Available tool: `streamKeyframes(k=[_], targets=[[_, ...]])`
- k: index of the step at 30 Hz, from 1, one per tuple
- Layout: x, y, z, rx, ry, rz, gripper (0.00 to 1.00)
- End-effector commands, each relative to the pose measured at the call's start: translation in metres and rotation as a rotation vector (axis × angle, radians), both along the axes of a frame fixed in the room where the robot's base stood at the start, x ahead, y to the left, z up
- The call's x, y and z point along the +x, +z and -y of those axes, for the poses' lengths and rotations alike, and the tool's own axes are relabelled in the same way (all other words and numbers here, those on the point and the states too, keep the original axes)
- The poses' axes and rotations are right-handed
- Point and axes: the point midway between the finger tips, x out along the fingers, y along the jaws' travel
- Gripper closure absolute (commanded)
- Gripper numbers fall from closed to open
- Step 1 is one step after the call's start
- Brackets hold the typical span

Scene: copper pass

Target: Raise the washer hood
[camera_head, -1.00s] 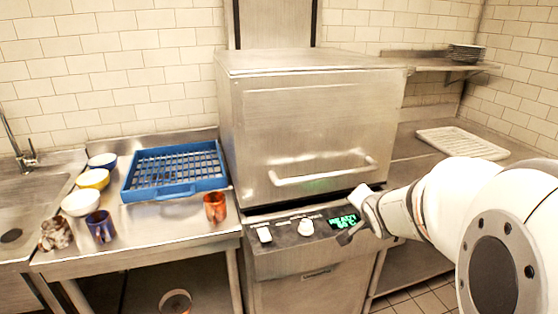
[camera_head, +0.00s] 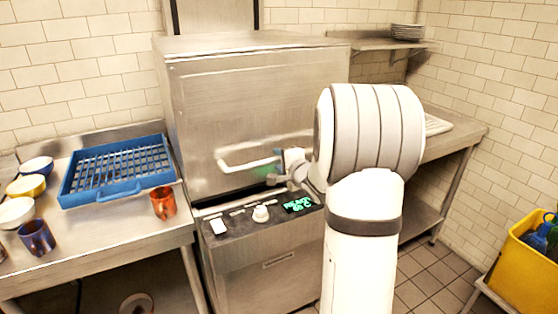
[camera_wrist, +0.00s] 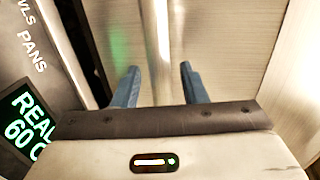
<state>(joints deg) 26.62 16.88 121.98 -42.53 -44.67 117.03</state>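The washer hood (camera_head: 250,105) is a large brushed-steel box, down over the washer base (camera_head: 265,270). Its pale bar handle (camera_head: 240,166) runs across the lower front. My gripper (camera_head: 284,178) is at the right end of the handle, and my arm hides part of the hood's right side. In the wrist view my gripper (camera_wrist: 160,78) has its two blue-grey fingers apart. The handle (camera_wrist: 160,35) shows as a bright bar lined up between them; I cannot tell whether it lies between the fingertips or just beyond them. Nothing is gripped.
On the left counter are a blue rack (camera_head: 118,172), an orange mug (camera_head: 163,202), a purple mug (camera_head: 36,238) and bowls. A yellow bin (camera_head: 525,262) stands at right.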

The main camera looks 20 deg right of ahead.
Motion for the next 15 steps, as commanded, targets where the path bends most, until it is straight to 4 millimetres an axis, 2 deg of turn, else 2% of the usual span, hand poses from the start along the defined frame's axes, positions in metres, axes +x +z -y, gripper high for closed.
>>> streamKeyframes(k=[4,12,15], targets=[[0.0115,-0.0027,-0.0003,-0.001,-0.001,-0.001,0.61],[0.0133,-0.0026,0.0003,-0.001,-0.002,0.0,0.61],[0.0132,-0.0026,0.0004,-0.001,-0.002,0.0,0.68]])
